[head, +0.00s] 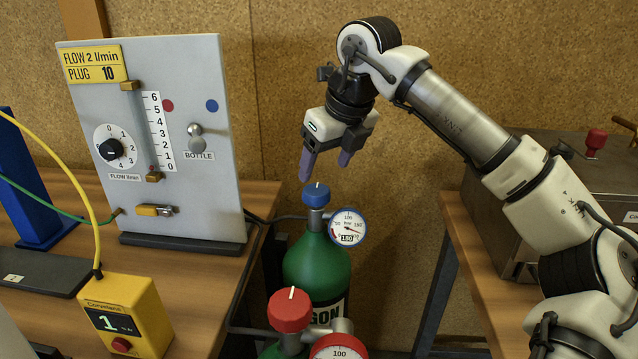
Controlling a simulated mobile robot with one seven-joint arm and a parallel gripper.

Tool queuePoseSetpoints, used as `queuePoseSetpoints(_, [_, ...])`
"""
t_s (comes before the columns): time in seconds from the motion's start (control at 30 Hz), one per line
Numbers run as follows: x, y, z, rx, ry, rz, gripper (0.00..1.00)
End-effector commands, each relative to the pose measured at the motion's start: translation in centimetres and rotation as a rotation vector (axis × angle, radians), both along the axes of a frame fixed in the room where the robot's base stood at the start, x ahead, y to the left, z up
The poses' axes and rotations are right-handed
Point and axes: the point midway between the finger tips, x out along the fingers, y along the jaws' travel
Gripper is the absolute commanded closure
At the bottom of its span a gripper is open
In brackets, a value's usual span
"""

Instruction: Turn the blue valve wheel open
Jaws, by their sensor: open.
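The blue valve wheel (316,194) sits on top of a green gas bottle (316,264) between the two benches. A white mark shows on top of the wheel. A round pressure gauge (348,228) is fixed to the right of the wheel. My gripper (325,173) is open and points down just above the wheel, with one finger up and left of it and the other up and right. The gripper looks empty. Whether the fingers line up with the wheel in depth I cannot tell.
A red valve wheel (290,310) with its own gauge (339,350) stands in front on another bottle. A grey flow panel (185,200) and a yellow meter (125,315) stand on the left bench. A metal box (560,180) is on the right bench.

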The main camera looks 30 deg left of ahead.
Motion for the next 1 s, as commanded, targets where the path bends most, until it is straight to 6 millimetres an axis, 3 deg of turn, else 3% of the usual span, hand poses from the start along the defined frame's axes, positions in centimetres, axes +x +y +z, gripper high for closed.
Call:
queuePoseSetpoints(0.1, [0.2,0.9,-2.3,0.001,0.002,0.002,0.32])
queuePoseSetpoints(0.3, [0.6,2.0,-4.9,0.002,0.002,0.002,0.32])
queuePoseSetpoints(0.73, [0.7,2.3,-5.8,0.001,0.0,0.001,0.32])
queuePoseSetpoints(1.0, [0.7,2.3,-5.8,0.001,0.0,0.001,0.66])
